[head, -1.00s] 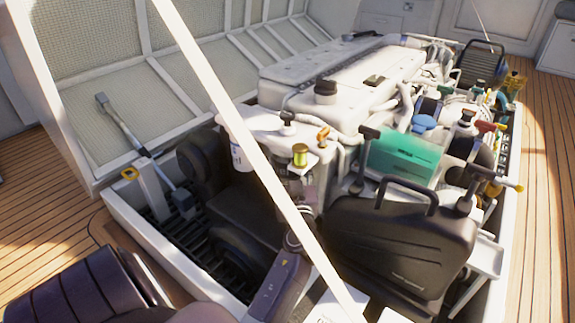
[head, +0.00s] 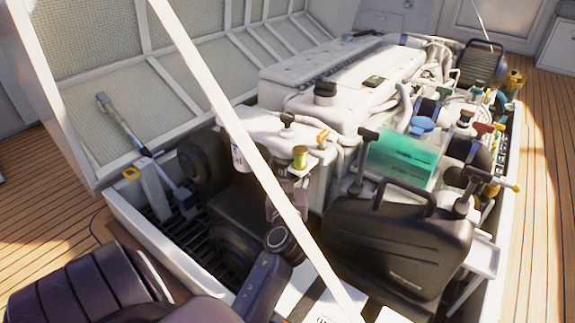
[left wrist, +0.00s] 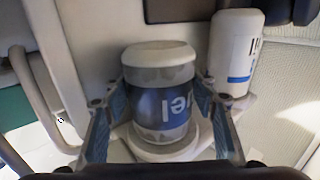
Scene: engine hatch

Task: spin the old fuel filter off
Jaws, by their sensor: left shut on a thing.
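The fuel filter (left wrist: 160,105) is in the left wrist view, a canister with a white end and a blue band whose letters appear upside down. My left gripper (left wrist: 152,103) is shut on it, with one finger on each side. A pale round seat (left wrist: 165,150) shows at its near end; I cannot tell whether the two are still joined. In the head view my left gripper (head: 278,207) is at the engine's front, partly behind the white diagonal bar, and the filter is hard to make out there. My right gripper is in neither view.
A second white canister (left wrist: 235,55) with a blue stripe stands close beside the filter. The white diagonal bar (head: 225,110) crosses before the engine (head: 330,80). A black case (head: 395,240) stands right of my arm. A gold-coloured cylinder (head: 300,158) sits near the gripper.

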